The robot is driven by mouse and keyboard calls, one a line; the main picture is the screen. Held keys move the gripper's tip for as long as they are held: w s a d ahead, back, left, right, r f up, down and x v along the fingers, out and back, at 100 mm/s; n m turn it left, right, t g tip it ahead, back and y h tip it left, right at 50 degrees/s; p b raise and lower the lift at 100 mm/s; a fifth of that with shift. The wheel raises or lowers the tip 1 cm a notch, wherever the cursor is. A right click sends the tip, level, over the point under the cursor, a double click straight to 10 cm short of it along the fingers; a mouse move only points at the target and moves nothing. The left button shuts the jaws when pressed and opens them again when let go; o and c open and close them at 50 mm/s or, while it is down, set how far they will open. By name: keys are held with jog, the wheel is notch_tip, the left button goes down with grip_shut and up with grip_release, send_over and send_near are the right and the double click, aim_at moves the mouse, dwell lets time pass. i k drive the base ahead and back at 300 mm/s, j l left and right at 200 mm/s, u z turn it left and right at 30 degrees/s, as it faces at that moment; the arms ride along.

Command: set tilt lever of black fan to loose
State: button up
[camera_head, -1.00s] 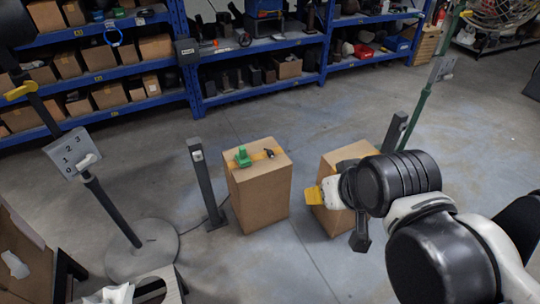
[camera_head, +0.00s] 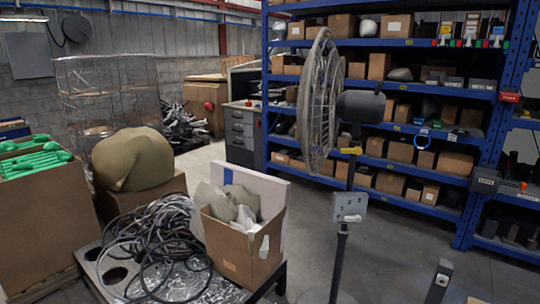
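The black fan stands right of centre in the head view. Its round wire cage (camera_head: 318,98) is seen nearly edge-on and faces left. Its dark motor housing (camera_head: 362,106) sits behind the cage. A yellow lever (camera_head: 350,151) shows at the top of the pole, just below the head; whether it is tight or loose cannot be told. A grey control box (camera_head: 350,207) with numbers is on the pole (camera_head: 338,262). The base is mostly cut off at the bottom edge. My gripper is not in view.
Blue shelves (camera_head: 400,86) with boxes stand behind the fan. An open carton (camera_head: 238,240) and a pile of cables (camera_head: 160,245) lie left of it. A dark post (camera_head: 438,282) stands at the lower right. Bare floor (camera_head: 395,245) lies right of the pole.

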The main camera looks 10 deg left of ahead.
aim_at(357, 150)
jog(key=u, duration=0.2)
jog(key=i+l, duration=0.3)
jog(key=i, duration=0.2)
jog(key=i+l+u, duration=0.1)
jog(key=i+l, duration=0.15)
jog(key=i, duration=0.25)
jog(key=i+l, duration=0.3)
jog(key=i, duration=0.2)
